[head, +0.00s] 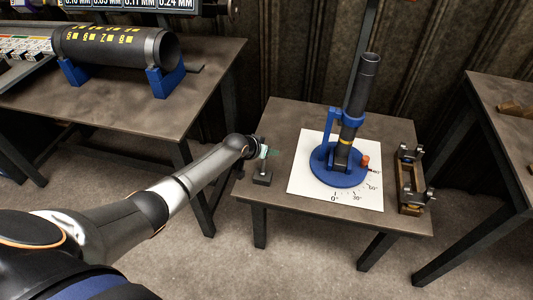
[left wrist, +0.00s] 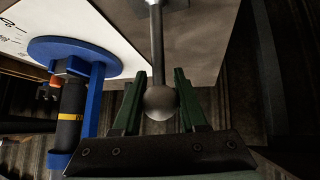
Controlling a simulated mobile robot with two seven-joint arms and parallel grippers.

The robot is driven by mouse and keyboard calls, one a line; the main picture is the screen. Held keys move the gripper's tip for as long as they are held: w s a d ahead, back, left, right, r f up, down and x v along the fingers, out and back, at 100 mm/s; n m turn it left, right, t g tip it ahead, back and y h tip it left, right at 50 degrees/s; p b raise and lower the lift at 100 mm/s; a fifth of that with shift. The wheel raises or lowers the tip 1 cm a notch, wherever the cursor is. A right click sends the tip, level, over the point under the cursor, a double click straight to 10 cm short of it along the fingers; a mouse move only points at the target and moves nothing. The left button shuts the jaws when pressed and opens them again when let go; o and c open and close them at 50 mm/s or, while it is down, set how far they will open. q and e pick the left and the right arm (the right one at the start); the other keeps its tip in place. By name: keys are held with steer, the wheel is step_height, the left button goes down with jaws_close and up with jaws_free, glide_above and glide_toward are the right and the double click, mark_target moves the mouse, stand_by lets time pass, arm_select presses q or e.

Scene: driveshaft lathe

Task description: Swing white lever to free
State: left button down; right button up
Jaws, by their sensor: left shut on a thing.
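The white lever (head: 264,155) stands on a small dark base (head: 262,178) at the left front of the middle table. In the left wrist view it is a grey-looking rod (left wrist: 157,40) ending in a round ball knob (left wrist: 160,102). My left gripper (head: 270,153) reaches in from the left at the top of the lever. Its green fingers, also seen in the left wrist view (left wrist: 159,76), stand on both sides of the rod and ball and are shut on the lever. The head view hides part of the lever's top behind the gripper. My right gripper is not in view.
A blue round fixture (head: 338,180) holds a dark tilted shaft (head: 361,90) over a white angle sheet (head: 304,178). A brass and dark clamp frame (head: 403,188) stands at the right edge. A large dark tube (head: 110,47) rests on blue supports on the left table.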

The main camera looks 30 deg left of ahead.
arm_select(q)
steer(key=shift+w+a+f+b, duration=0.15)
steer(key=shift+w+f+b, duration=0.45)
steer(key=shift+f+b, duration=0.25)
steer(key=shift+w+a+f+b, duration=0.1)
steer(key=shift+w+f+b, duration=0.15)
steer(key=shift+b, duration=0.2)
steer(key=shift+f, duration=0.15)
steer(key=shift+s+f, duration=0.1)
stand_by(0.8)
steer(key=c, duration=0.8)
jaws_free()
steer(key=shift+f, duration=0.1)
steer(key=o, duration=0.3)
steer(key=shift+w+r, duration=0.25)
steer(key=shift+r, duration=0.05)
steer(key=shift+o, duration=0.2)
